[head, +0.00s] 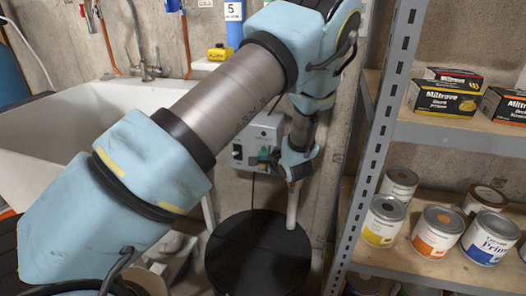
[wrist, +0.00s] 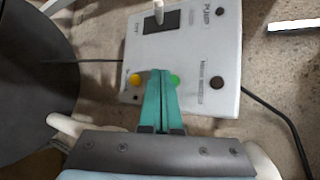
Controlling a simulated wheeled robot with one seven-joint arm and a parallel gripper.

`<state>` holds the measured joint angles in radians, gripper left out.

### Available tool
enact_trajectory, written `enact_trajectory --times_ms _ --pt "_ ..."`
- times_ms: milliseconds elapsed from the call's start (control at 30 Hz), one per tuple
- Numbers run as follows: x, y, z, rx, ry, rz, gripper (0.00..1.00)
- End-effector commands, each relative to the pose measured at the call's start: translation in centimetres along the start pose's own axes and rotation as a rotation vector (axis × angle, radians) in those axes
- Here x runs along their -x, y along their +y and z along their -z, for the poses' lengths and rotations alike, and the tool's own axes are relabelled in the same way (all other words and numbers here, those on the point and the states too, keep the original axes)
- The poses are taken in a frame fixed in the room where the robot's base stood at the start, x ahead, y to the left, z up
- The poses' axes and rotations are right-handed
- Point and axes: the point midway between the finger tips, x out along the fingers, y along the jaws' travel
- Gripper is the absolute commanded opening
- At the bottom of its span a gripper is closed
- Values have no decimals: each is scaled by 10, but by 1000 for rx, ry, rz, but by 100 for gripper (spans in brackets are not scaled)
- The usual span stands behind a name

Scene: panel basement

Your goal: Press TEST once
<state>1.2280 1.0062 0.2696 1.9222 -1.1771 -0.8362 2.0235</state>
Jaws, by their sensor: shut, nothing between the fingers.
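A pale grey control box (head: 262,128) marked PUMP is on the concrete wall, right of the sink. The wrist view shows its face (wrist: 205,50) turned on its side, with a yellow button (wrist: 135,80), a green button (wrist: 175,80), a dark round part (wrist: 217,82) and a black switch plate (wrist: 161,20) with a pale lever. I cannot read which button is TEST. My gripper (wrist: 162,73) has its teal fingers shut and empty, tips in front of the face between yellow and green. I cannot tell whether they touch. In the head view my gripper (head: 265,155) partly hides the box's lower right.
A white sink (head: 60,135) stands at the left. A round black lid (head: 258,258) is below the box. A metal shelf (head: 450,135) with cans and boxes stands close at the right. A dark cable (wrist: 285,118) runs beside the box.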

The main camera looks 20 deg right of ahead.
Motion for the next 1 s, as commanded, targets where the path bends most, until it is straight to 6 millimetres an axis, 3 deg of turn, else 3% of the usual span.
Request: enact_trajectory --times_ms 1000 --pt "-5 -5 4 0 -1 0 0"
